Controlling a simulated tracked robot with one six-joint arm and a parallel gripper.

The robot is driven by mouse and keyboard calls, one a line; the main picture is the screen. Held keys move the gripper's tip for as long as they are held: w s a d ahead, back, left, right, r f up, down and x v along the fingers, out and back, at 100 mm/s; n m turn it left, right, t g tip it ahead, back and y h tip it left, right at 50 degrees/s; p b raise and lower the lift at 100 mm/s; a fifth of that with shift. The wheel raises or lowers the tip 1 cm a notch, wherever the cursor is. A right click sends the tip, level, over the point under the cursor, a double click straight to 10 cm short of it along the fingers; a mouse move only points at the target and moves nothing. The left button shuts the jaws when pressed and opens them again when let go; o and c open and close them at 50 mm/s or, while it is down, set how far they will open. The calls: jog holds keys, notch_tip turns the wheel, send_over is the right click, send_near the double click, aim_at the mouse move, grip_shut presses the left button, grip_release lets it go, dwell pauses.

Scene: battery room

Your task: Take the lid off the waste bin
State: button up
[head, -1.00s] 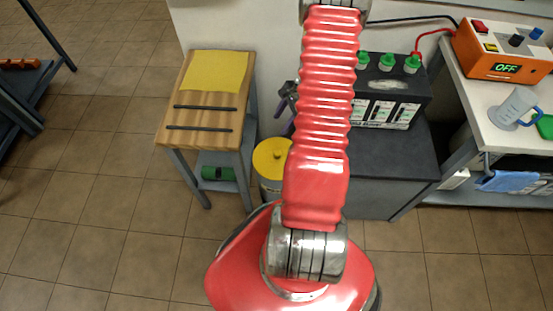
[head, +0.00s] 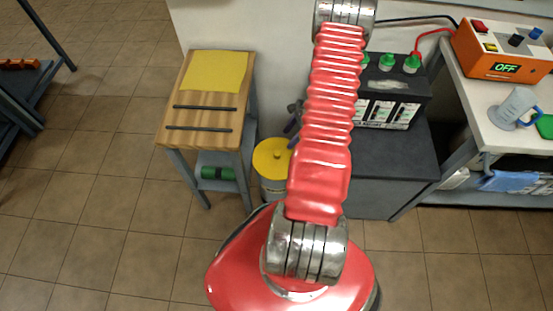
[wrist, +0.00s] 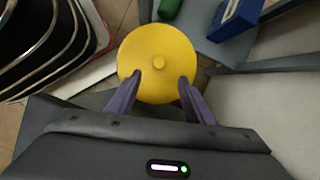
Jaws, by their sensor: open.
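The waste bin (head: 272,186) stands on the floor between the wooden-topped stand and the dark cabinet, partly hidden behind my arm. Its round yellow lid (head: 270,157) with a small centre knob is on it. In the wrist view the lid (wrist: 158,45) and its knob (wrist: 158,63) lie just beyond my fingertips. My gripper (wrist: 159,78) is open, its two purple-grey fingers apart and overlapping the lid's near edge in the picture, with nothing between them. In the head view my gripper (head: 293,120) shows only in part beside my arm, above and right of the lid.
The wooden-topped stand (head: 205,142) with a yellow sheet (head: 215,70) and two dark rods is left of the bin. A black battery (head: 398,90) with green caps sits on the dark cabinet (head: 385,170) at right. A green roll (head: 217,173) lies on the stand's lower shelf.

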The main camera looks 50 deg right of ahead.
send_over(278, 153)
jog(key=s+d, duration=0.2)
jog(key=shift+w+f, duration=0.2)
jog(key=shift+f, duration=2.7)
jog(key=shift+x, duration=2.6)
jog(key=shift+s, duration=0.15)
jog(key=shift+c, duration=0.5)
grip_shut()
